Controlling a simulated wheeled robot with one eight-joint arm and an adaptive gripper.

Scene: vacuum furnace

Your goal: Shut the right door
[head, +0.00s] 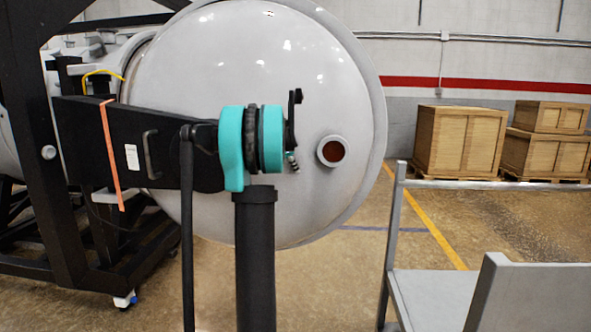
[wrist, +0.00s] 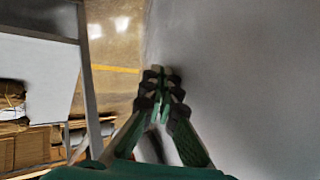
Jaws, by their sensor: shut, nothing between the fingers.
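The right door (head: 290,60) is a large, round, light grey disc that fills the middle of the head view. It has a small round port (head: 332,151) with a reddish-brown centre. A black hinge arm (head: 90,140) with a handle and a white label runs to it from the left. My own teal and black arm covers part of the door's middle. My gripper (wrist: 162,78) shows in the wrist view, fingers together and empty, close beside a broad grey surface (wrist: 250,75) that appears to be the door. Whether they touch is unclear.
A grey metal cart (head: 435,295) stands at the lower right, and the wrist view shows it at left (wrist: 35,75). Wooden crates (head: 460,140) stand against the back wall. A dark furnace frame (head: 60,225) is at left. Open floor with a yellow line (head: 425,215) lies between door and crates.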

